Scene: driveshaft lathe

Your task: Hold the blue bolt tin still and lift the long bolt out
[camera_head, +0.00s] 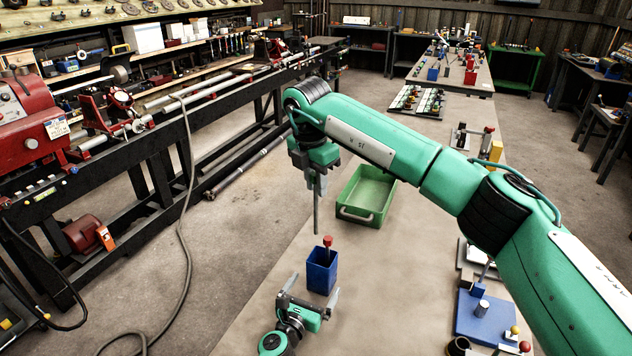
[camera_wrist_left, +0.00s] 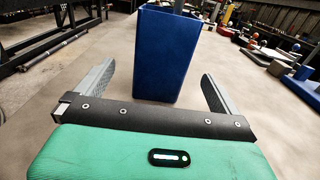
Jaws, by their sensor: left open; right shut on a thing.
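The blue bolt tin (camera_head: 320,274) stands upright on the table; it also shows in the left wrist view (camera_wrist_left: 168,55). A short piece with a red top (camera_head: 327,242) sticks up from it. My right gripper (camera_head: 318,188) is above the tin, shut on the long grey bolt (camera_head: 317,215), which hangs upright. The bolt's lower end shows just above the tin, near the red top. My left gripper (camera_head: 312,290) is open below the tin in the picture. In the left wrist view its fingers point toward the tin, one on either side, with gaps.
A green tray (camera_head: 367,193) lies behind the tin. A blue block (camera_head: 485,318) with metal parts and several small items line the table's right side, under my right arm. A lathe (camera_head: 40,125) stands at left across the floor. Bare table surrounds the tin.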

